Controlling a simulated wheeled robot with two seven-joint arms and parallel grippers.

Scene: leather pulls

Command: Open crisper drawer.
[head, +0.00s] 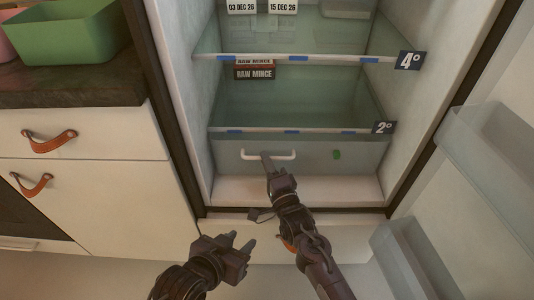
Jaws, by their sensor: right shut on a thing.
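The crisper drawer (315,163) is the pale, see-through front at the bottom of the open fridge, below the lowest shelf. It looks shut. Its white bar handle (285,155) runs across the left half of the front. My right gripper (267,160) is shut on the handle near its middle and hides part of it. My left gripper (242,240) is open and empty, low in front of the fridge base and apart from the drawer.
Above are glass shelves labelled 2° (384,127) and 4° (408,60), with a raw mince label (255,73). The open fridge door with bins (418,262) is at right. Cabinets with leather pulls (48,142) and a green tub (65,32) are at left.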

